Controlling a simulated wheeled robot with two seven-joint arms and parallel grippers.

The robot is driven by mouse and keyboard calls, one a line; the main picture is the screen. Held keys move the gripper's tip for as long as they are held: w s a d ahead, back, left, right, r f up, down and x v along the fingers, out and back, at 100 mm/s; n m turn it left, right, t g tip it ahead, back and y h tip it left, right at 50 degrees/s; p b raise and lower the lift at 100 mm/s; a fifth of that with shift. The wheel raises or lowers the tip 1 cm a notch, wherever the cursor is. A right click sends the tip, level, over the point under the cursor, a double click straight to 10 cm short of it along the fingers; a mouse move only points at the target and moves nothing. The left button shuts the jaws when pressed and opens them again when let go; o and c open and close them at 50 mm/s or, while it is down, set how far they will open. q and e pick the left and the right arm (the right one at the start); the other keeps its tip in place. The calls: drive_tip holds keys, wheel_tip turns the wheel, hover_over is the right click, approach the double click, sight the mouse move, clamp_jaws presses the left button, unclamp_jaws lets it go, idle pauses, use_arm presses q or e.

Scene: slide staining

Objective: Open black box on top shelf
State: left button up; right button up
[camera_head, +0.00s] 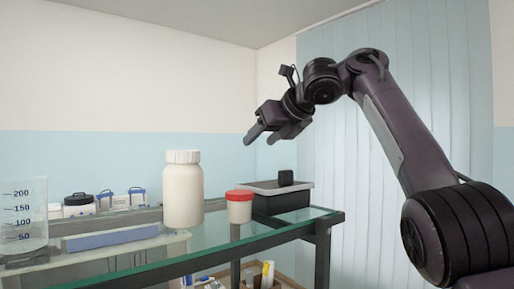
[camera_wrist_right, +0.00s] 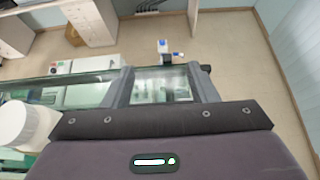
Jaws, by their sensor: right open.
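The black box (camera_head: 280,203) sits near the right end of the glass top shelf (camera_head: 130,262). Its lid looks flat, with a small dark block (camera_head: 286,178) standing on top; the lid appears to be on. My right gripper (camera_head: 262,137) is in the air above and slightly left of the box, apart from it. In the right wrist view its two fingers (camera_wrist_right: 163,85) are spread with nothing held between them. I cannot make out the black box in that view. My left gripper is not in view.
A red-lidded white jar (camera_head: 239,207) stands just left of the box, partly in front of it. A tall white bottle (camera_head: 183,192) and a glass beaker (camera_head: 22,215) stand further left. Several small containers line the back. The shelf's right edge lies close beyond the box.

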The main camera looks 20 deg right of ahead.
drive_tip(key=b+v, duration=0.1)
drive_tip(key=v, duration=0.3)
drive_tip(key=shift+s, duration=0.2)
drive_tip(key=shift+w, duration=0.1)
